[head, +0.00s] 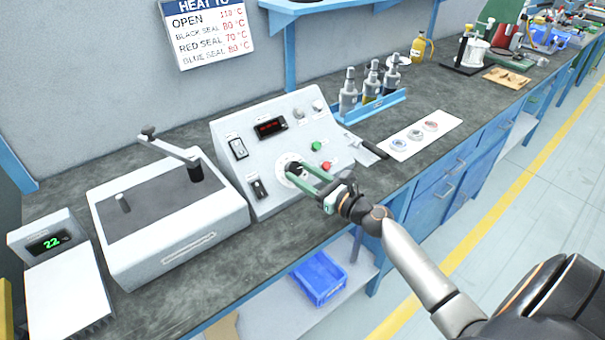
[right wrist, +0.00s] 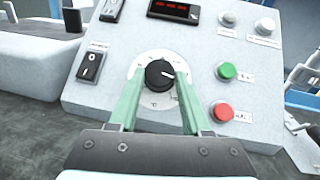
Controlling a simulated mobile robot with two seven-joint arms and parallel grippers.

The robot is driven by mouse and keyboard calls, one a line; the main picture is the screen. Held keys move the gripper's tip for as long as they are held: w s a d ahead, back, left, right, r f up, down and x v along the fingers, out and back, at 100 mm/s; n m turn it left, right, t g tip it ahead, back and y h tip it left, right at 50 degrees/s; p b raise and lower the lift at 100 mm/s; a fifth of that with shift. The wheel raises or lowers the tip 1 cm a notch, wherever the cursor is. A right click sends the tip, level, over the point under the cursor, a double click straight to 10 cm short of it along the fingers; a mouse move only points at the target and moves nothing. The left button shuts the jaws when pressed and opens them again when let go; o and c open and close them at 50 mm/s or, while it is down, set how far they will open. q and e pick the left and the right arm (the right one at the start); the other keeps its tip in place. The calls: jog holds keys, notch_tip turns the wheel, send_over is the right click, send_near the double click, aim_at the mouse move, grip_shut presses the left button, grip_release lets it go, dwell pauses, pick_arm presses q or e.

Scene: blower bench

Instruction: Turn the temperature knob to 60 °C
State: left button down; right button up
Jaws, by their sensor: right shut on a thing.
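The temperature knob (right wrist: 159,74) is black and round with a white pointer line, on a white dial (right wrist: 150,101) on the sloped front of a white control box (head: 228,136). In the right wrist view its pointer points to the right; the scale marks are too small to read. My right gripper (head: 297,172) reaches the dial from the front. Its two green fingers lie on either side of the knob and are shut on it, as the right wrist view also shows (right wrist: 157,88). My left gripper is not in view.
The box carries a red display (right wrist: 174,10), rocker switches (right wrist: 90,66), a green button (right wrist: 226,71) and a red button (right wrist: 223,112) close to the right finger. A white lever machine (head: 165,215) stands left. Bottles (head: 348,95) stand behind right.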

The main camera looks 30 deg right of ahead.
grip_shut()
